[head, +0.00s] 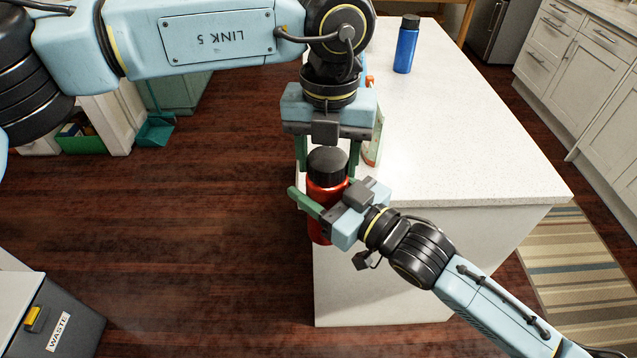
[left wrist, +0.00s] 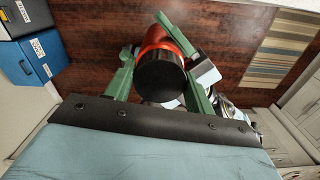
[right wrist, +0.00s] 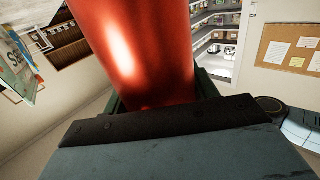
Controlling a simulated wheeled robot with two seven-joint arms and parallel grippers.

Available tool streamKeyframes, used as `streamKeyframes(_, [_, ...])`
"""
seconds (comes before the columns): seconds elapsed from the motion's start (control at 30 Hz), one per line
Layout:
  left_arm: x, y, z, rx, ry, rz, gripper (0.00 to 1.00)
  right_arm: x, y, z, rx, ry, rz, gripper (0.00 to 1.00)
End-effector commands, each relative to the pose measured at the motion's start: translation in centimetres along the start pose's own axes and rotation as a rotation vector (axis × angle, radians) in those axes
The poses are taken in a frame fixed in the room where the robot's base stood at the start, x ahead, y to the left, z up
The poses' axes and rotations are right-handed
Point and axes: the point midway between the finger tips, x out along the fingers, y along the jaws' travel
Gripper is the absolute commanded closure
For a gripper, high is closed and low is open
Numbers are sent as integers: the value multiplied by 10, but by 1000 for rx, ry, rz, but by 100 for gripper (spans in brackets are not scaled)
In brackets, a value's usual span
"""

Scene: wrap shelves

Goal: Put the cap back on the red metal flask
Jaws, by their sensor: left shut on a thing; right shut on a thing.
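The red metal flask (head: 318,228) is upright in front of the counter's left end, held off the counter. Its body fills the upper middle of the right wrist view (right wrist: 140,45). My right gripper (head: 325,195) is shut around the flask body. The black cap (head: 327,161) is at the flask's top; in the left wrist view the cap (left wrist: 160,78) covers the flask's mouth. My left gripper (head: 328,168) points down from above and is shut on the cap, one finger on each side. The cap looks in line with the flask; I cannot tell whether it is seated or threaded.
The white counter (head: 470,150) has a blue bottle (head: 405,45) with a black top at the back. A waste bin (head: 60,320) is at lower left. The counter's right side is clear.

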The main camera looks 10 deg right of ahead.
Motion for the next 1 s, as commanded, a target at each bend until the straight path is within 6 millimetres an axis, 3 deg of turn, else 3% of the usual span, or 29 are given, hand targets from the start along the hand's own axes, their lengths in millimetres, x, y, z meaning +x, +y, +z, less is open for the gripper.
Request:
streamKeyframes(0.23, [0, 1, 0, 1, 1, 3, 73, 0, 1, -1, 0, 2, 1, 100])
streamKeyframes(0.27, [0, 1, 0, 0, 1, 3, 44, 0, 1, -1, 0, 2, 1, 100])
streamKeyframes(0.4, [0, 1, 0, 0, 0, 2, 25, 0, 1, -1, 0, 2, 1, 100])
streamKeyframes(0.8, [-1, 0, 0, 0, 0, 1, 24, 0, 0, -1, 0, 3, 0, 100])
streamKeyframes(1.0, [-19, 0, 0, 0, -3, 0, 24, 0, 0, -1, 0, 3, 0, 100])
